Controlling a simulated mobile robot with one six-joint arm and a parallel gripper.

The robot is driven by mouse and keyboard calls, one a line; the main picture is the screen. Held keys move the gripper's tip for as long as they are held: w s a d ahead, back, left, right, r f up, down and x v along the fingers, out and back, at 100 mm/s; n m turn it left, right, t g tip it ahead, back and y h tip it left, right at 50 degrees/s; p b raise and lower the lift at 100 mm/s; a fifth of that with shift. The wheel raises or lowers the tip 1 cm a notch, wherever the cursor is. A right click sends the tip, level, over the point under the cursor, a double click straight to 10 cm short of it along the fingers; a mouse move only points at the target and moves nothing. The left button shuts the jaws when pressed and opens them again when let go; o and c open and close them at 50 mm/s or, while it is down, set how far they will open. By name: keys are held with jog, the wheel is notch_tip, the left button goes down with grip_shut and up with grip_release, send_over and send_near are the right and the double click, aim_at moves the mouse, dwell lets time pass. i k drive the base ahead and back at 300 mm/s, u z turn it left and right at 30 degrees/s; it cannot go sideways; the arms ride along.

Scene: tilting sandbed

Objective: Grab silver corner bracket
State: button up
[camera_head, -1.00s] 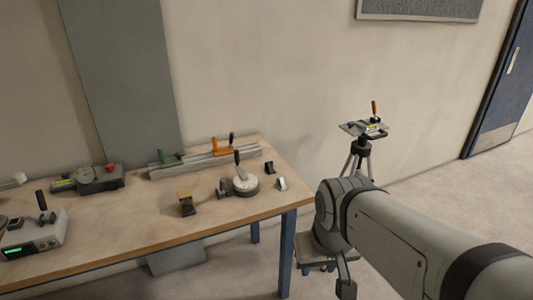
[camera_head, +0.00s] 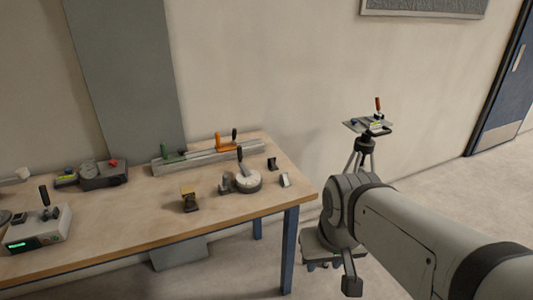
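A small silver corner bracket (camera_head: 285,180) stands near the right end of the wooden table (camera_head: 140,230), close to the front right corner. A dark bracket-like piece (camera_head: 272,164) stands just behind it. My arm reaches in from the lower right, off the table's right side. My gripper (camera_head: 351,286) hangs low at the arm's end, apart from the bracket; only a small dark part of it shows, and its fingers cannot be made out.
A round dial base with a black handle (camera_head: 242,182) stands left of the bracket. A tripod with a small plate (camera_head: 366,126) stands right of the table.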

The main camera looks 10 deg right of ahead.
aim_at(284, 181)
jog(key=i, duration=1.35)
jog(key=z, duration=0.55)
